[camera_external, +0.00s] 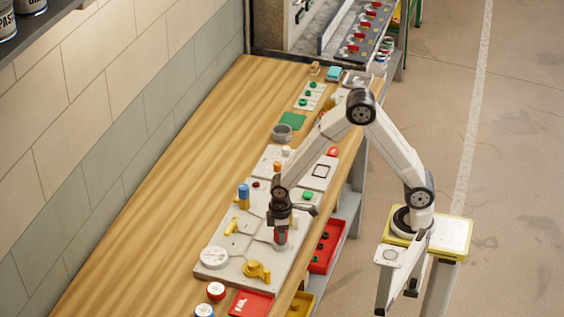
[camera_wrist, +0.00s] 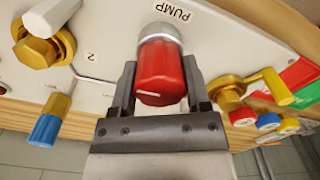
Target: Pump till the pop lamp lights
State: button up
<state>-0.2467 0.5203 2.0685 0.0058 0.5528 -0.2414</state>
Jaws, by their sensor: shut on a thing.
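The red pump knob (camera_wrist: 160,78) stands on a silver collar beside the "PUMP" label (camera_wrist: 173,11) on the pale panel (camera_wrist: 110,20). My gripper (camera_wrist: 160,92) is shut on the knob, with one dark finger on each side of it. In the external view my gripper (camera_external: 281,222) points down over the panel, and the red knob (camera_external: 281,239) shows just below it. A round white dial (camera_external: 213,257) sits at the panel's near left; its reading is too small to tell. A small dark red round piece (camera_external: 256,184) is farther back; I cannot tell whether it is the pop lamp.
A yellow lever valve (camera_external: 256,271) stands close to the knob. A red tray (camera_external: 327,247) is below the bench edge. The wooden bench (camera_external: 160,190) is clear toward the wall.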

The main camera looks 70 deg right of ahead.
jog(key=shift+m, duration=1.1)
jog(key=o, duration=1.3)
jog(key=shift+r, duration=3.9)
